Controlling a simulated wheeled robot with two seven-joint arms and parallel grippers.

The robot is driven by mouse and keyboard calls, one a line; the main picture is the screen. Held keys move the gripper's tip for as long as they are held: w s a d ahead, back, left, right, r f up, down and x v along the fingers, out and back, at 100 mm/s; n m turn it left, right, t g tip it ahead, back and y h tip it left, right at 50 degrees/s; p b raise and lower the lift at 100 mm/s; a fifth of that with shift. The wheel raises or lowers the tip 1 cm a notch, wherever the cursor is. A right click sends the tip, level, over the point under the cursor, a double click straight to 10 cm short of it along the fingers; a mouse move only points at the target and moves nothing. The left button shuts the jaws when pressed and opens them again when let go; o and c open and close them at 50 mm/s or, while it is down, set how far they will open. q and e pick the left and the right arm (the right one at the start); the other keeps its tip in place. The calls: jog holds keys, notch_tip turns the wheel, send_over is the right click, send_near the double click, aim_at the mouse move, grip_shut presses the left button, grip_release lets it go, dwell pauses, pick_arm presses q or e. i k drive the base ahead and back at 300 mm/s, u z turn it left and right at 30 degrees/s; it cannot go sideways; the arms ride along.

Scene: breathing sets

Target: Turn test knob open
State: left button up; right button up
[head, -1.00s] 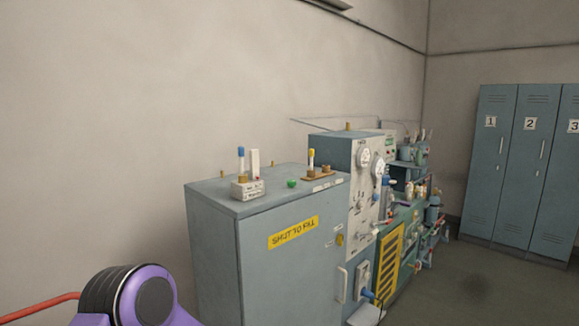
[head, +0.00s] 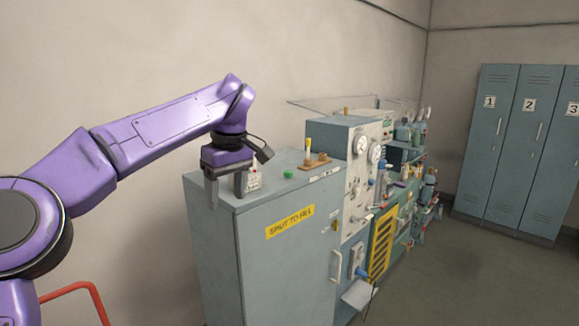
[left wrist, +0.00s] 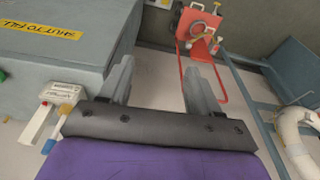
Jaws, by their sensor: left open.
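My left gripper (head: 226,190) is open and empty, fingers pointing down at the left edge of the grey cabinet (head: 270,262). In the left wrist view its two fingers (left wrist: 159,75) stand apart with floor between them. A small white labelled block (head: 254,181) on the cabinet top is partly hidden behind the gripper. In the left wrist view this block (left wrist: 62,94) lies left of the fingers, beside a white-and-red piece and a blue-tipped one. A green knob (head: 289,174) sits further right on the top. I cannot tell which part is the test knob. My right gripper is out of view.
A yellow-capped post (head: 308,150) stands on a brown base behind the green knob. A gauge panel (head: 362,170) and crowded shelves continue to the right. Lockers (head: 488,141) stand at the far right. The left wrist view shows a red-orange frame (left wrist: 200,45) with a valve.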

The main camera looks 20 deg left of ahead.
aim_at(288, 174)
jog(key=i, duration=1.45)
jog(key=u, duration=0.3)
